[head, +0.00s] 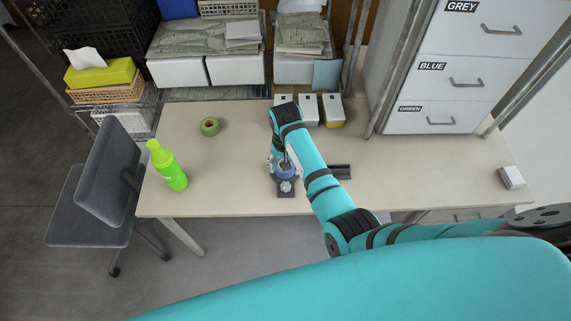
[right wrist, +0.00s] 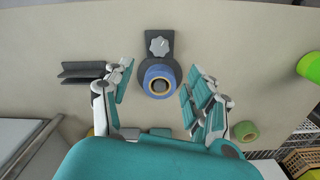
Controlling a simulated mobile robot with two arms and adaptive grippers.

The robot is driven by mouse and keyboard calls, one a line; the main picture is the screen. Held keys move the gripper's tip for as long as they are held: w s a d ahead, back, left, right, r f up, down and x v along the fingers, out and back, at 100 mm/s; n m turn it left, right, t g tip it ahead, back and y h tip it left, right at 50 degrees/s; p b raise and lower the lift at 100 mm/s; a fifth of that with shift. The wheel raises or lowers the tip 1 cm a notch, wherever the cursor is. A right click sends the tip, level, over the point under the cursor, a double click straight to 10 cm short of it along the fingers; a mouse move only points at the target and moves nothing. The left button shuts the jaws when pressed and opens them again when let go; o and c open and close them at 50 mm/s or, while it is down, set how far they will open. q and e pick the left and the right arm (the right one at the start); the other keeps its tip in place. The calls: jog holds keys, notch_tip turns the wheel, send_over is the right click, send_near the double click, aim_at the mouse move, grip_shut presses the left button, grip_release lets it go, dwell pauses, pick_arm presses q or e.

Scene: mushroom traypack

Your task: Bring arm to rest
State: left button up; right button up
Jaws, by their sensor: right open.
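My right arm (head: 325,185) comes in from the right in the head view and reaches over the desk. Its gripper (right wrist: 159,76) is open and empty, with its fingers apart on either side of a blue tape roll (right wrist: 158,83) in the right wrist view. The roll sits at a dark holder with a light grey knob (right wrist: 159,46). In the head view the roll (head: 284,171) and the knob (head: 286,187) show just below the gripper, which the arm partly hides. I cannot tell whether the fingers touch the roll. My left gripper is in neither view.
A dark angled bracket (head: 339,172) lies right of the holder. A green tape roll (head: 210,127) and a green bottle (head: 167,165) stand on the desk's left. Several small boxes (head: 332,110) stand behind the arm. A drawer cabinet (head: 433,90) rises at the back right. The desk's right half (head: 425,165) is mostly clear.

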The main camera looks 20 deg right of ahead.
dwell(0.5)
jog(key=s+d+n+t, duration=0.25)
jog(key=s+d, duration=0.25)
jog(key=s, duration=0.6)
jog(key=s+r+n+t, duration=0.1)
jog(key=s+r+n, duration=0.5)
jog(key=s+r, duration=0.7)
jog(key=s+f+g+b, duration=0.1)
jog(key=s+f+b, duration=0.15)
jog(key=f, duration=1.45)
jog(key=s+f+b, duration=0.1)
jog(key=f+b, duration=0.3)
jog(key=f, duration=1.4)
jog(key=s+d+f+g+b, duration=0.1)
jog(key=s+d+f+b, duration=0.2)
jog(key=s+f, duration=1.3)
notch_tip(320, 180, down, 4)
jog(key=shift+s+d+f+b, duration=0.15)
jog(key=shift+d+f+b, duration=0.1)
jog(key=shift+b, duration=0.45)
jog(key=shift+n+g, duration=0.25)
